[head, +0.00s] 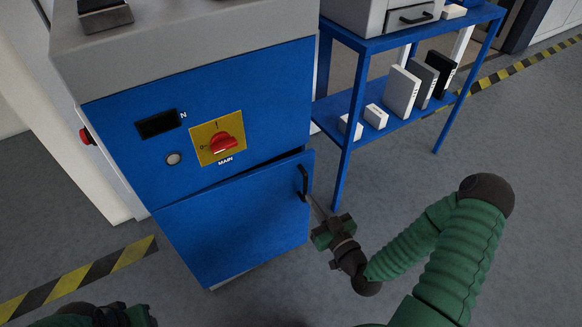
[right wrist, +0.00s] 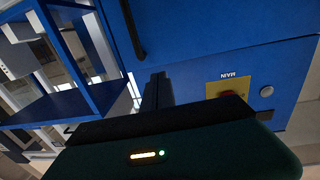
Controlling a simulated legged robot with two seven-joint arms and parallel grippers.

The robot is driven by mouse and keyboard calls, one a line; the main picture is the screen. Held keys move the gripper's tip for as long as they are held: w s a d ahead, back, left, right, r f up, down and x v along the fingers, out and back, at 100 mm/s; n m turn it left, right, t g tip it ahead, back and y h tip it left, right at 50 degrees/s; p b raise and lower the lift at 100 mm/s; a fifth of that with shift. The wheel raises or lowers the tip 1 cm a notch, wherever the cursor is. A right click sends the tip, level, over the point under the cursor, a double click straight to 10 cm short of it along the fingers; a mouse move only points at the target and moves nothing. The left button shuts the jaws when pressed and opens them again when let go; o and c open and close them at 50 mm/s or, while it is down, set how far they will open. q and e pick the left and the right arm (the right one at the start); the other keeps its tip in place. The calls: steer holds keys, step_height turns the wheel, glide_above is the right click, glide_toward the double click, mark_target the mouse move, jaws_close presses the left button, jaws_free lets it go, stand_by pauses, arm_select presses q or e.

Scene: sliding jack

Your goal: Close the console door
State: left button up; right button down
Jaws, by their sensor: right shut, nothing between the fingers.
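The blue console (head: 205,100) stands at the left in the head view. Its lower blue door (head: 240,225) is slightly ajar, with a dark gap along its top edge, wider toward the right. A black bar handle (head: 303,182) is at the door's upper right; the handle also shows in the right wrist view (right wrist: 132,28). My right gripper (head: 312,200) is shut and empty, its tips just below and right of the handle, close to the door's right edge. I cannot tell whether they touch. My left gripper (head: 110,316) is dark and cut off at the bottom edge.
The console carries a red rotary switch on a yellow plate (head: 218,139) above the door. A blue shelf rack (head: 341,140) with binders and small white boxes stands right of the console. Grey floor is free in front. Yellow-black tape (head: 80,283) runs at the left.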

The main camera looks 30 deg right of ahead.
mark_target(289, 166)
steer(key=w+b, duration=0.2)
steer(key=w, duration=1)
steer(key=shift+f, duration=0.2)
steer(key=shift+w+d, duration=0.1)
